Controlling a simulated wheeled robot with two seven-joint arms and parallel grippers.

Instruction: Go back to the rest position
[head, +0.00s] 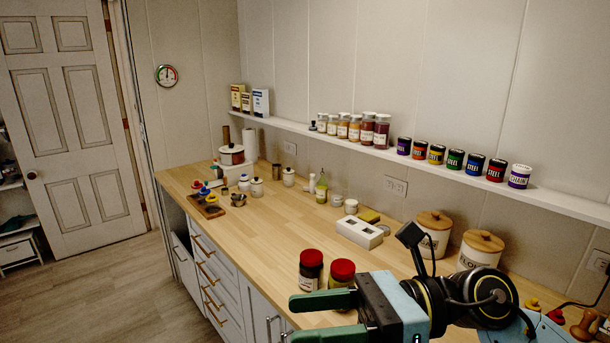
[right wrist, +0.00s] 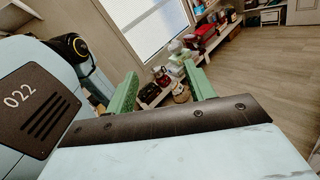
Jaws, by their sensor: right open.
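My right gripper (head: 292,320) comes in from the lower right of the head view, with its two green fingers spread apart and nothing between them. It is in front of two red-lidded jars, a dark one (head: 311,271) and a lighter one (head: 341,274), near the counter's front edge. In the right wrist view the open fingers (right wrist: 162,88) point out over the floor, also empty. My left gripper is not in view.
The wooden counter (head: 262,230) has a clear middle. A wall shelf (head: 410,160) carries jars and tins. Open wooden floor (head: 150,290) lies left of the drawers.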

